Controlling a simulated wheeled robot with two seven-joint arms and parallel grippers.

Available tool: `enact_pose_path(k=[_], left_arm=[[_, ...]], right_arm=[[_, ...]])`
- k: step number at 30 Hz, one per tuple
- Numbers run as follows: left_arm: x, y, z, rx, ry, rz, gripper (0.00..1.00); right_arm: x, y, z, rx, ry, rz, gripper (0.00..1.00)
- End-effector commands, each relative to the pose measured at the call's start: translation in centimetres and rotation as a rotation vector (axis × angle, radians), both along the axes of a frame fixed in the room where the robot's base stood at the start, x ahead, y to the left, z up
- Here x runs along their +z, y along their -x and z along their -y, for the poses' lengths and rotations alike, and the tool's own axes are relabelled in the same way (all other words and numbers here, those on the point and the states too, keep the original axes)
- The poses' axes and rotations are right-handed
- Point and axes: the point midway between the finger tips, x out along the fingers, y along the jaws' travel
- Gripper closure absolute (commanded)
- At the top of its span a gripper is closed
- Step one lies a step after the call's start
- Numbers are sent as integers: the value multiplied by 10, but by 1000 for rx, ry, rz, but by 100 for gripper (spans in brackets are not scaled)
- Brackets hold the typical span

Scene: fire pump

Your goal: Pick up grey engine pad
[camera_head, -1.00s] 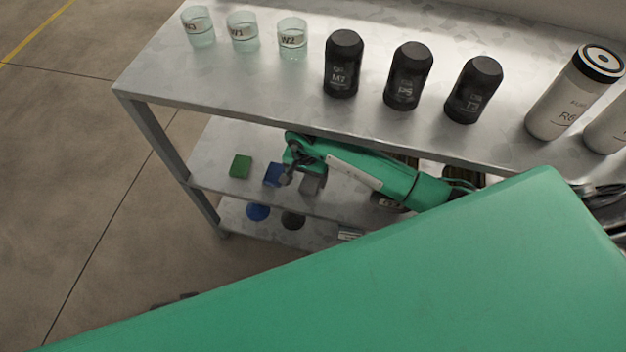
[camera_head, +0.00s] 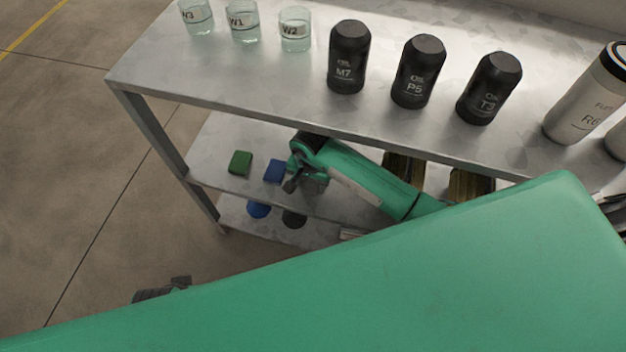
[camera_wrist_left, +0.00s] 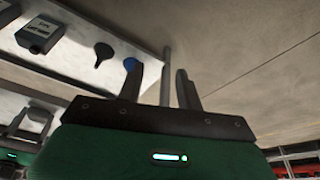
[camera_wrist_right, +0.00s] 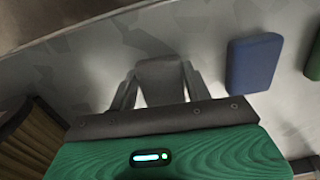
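The grey engine pad (camera_wrist_right: 162,80) shows in the right wrist view, lying on the metal shelf between the fingers of my right gripper (camera_wrist_right: 160,88). The fingers stand apart on either side of it; I cannot tell whether they touch it. In the head view my right gripper (camera_head: 292,184) reaches onto the middle shelf, right of a blue pad (camera_head: 275,171) and a green pad (camera_head: 240,163); the grey pad is mostly hidden there. My left gripper (camera_wrist_left: 160,88) is open and empty in the left wrist view, away from the pads.
The metal top shelf (camera_head: 180,75) overhangs my right gripper. It carries glass beakers (camera_head: 244,24), black bottles (camera_head: 347,60) and pale canisters (camera_head: 585,100). Brownish ribbed objects (camera_head: 405,172) stand right on the middle shelf. A blue round item (camera_head: 259,210) lies on the lower shelf. Floor at left is clear.

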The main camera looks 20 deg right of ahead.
Motion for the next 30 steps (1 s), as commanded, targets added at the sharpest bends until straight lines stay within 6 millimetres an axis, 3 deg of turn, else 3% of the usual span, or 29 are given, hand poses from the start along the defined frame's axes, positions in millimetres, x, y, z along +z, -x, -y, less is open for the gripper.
enact_pose_path(k=[11, 20, 30], left_arm=[[0, -1, 0, 0, 0, 1, 64], [-2, -2, 0, 0, 0, 1, 64], [-8, 0, 0, 0, -2, -10, 64]], right_arm=[[4, 0, 1, 1, 1, 0, 73], [37, -1, 1, 1, 3, 4, 73], [35, 68, -46, 6, -1, -1, 73]])
